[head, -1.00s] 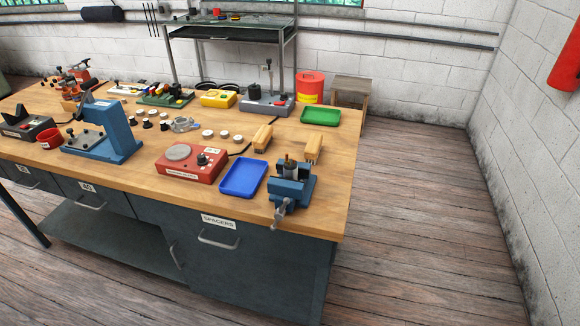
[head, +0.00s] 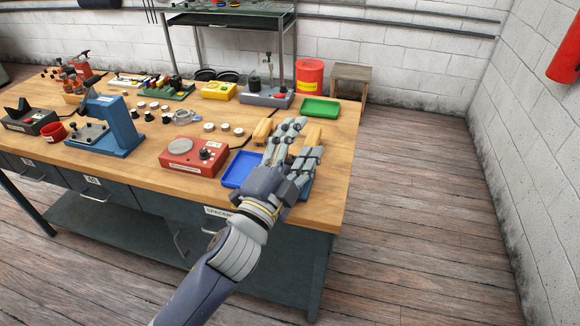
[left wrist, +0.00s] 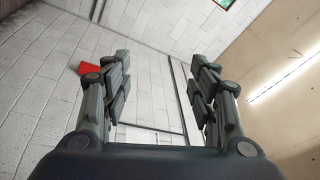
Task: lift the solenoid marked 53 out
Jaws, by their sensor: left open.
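I cannot make out a solenoid marked 53; no such number is readable. My left gripper (head: 306,140) reaches in over the front right part of the bench, its two fingers spread and nothing between them. It hides most of the blue vise (head: 307,188), including whatever its jaws hold. In the left wrist view the open fingers (left wrist: 161,62) frame only wall and ceiling, with no part between them. My right gripper is not in view.
The wooden bench (head: 340,170) also carries a blue tray (head: 236,168), a red tester box (head: 190,158), a green tray (head: 320,108), a blue press (head: 120,130) and several small round parts. Open floor lies right of the bench.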

